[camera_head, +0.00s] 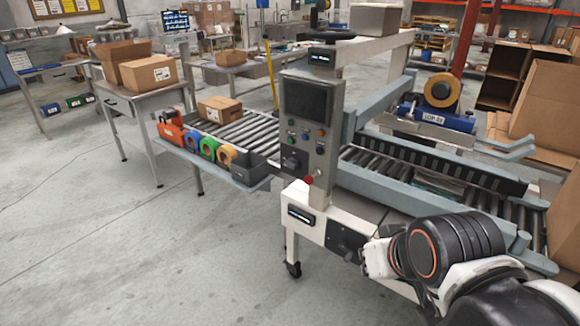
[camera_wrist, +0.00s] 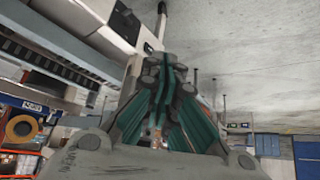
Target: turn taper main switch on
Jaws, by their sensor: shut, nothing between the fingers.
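The taper is a grey and white machine with an upright control panel (camera_head: 325,147) in the head view. The panel has a dark screen, several coloured buttons, a black knob (camera_head: 292,160) at its lower left and a red button (camera_head: 308,181) on its edge. A black plate (camera_head: 347,241) sits on the white frame below. I cannot tell which of these is the main switch, or its setting. My gripper (camera_wrist: 168,62) is shut and empty in the wrist view, near the white frame (camera_wrist: 85,17). In the head view my arm's links hide its fingers.
Roller conveyors (camera_head: 215,135) run through the taper. A tray of tape rolls (camera_head: 208,148) sticks out at its left. A blue tape head with an orange roll (camera_head: 442,90) stands to the right, near a large open carton (camera_head: 545,100). The floor at front left is clear.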

